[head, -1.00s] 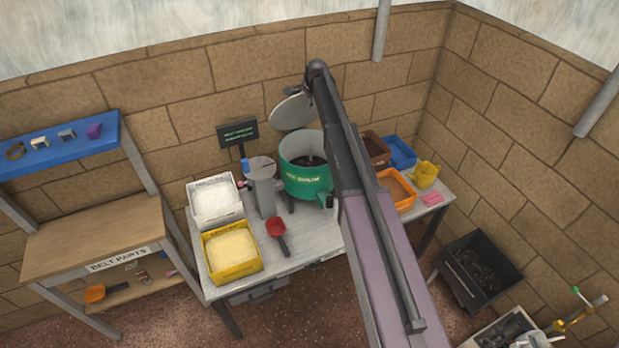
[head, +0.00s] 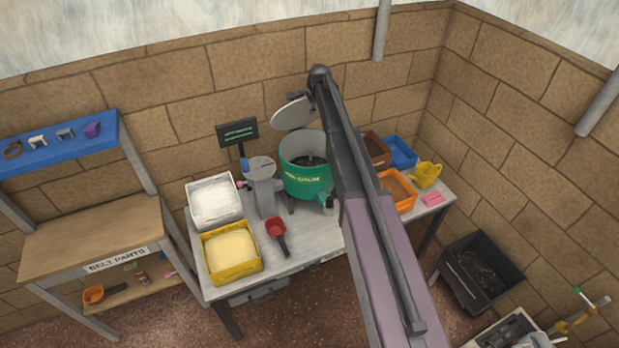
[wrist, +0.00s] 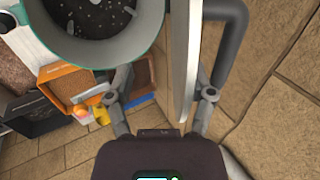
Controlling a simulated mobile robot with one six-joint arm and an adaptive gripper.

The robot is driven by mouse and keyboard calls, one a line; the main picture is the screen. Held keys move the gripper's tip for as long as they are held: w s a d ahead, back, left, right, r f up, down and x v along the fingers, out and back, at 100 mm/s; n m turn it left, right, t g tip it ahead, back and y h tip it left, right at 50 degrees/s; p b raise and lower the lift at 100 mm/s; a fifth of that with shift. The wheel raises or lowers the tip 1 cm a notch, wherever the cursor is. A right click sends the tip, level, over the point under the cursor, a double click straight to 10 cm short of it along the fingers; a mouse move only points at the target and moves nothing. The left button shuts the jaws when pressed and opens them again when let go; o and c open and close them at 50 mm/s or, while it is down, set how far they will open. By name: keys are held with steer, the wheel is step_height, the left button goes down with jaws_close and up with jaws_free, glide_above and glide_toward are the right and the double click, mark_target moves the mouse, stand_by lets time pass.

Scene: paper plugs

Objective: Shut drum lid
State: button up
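The green drum (head: 306,181) stands open on the table, with dark contents inside; its rim and interior also show in the wrist view (wrist: 150,35). Its pale round lid (head: 290,113) is raised and tilted above the drum's back left. In the wrist view the lid (wrist: 182,60) is seen nearly edge-on, right of the drum. My gripper (wrist: 163,95) is open, one finger on each side of the lid's edge. The left finger is clearly apart from it; contact at the right finger cannot be told.
A dark bent tube (wrist: 235,45) curves close to my right finger. A grey machine (head: 264,190), white bin (head: 214,221) and yellow bin (head: 233,275) crowd the table's left. Orange (head: 397,207) and blue (head: 400,152) bins are on the right. A stone wall rises behind.

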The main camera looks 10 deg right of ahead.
steer(key=shift+s+d+f+b, duration=0.15)
steer(key=shift+s+f+b, duration=0.2)
steer(key=shift+s, duration=0.15)
steer(key=shift+s+d+f+b, duration=0.15)
steer(key=shift+s+f+b, duration=0.15)
steer(key=shift+s, duration=0.2)
steer(key=shift+f, duration=0.1)
steer(key=shift+s+d+f+b, duration=0.15)
steer(key=shift+s+f+b, duration=0.45)
steer(key=shift+s+f, duration=0.05)
steer(key=shift+s+d+f+b, duration=0.15)
steer(key=shift+s+f+b, duration=0.45)
steer(key=shift+s, duration=0.05)
steer(key=shift+r, duration=0.1)
step_height(320, 180, up, 7)
steer(key=p, duration=0.7)
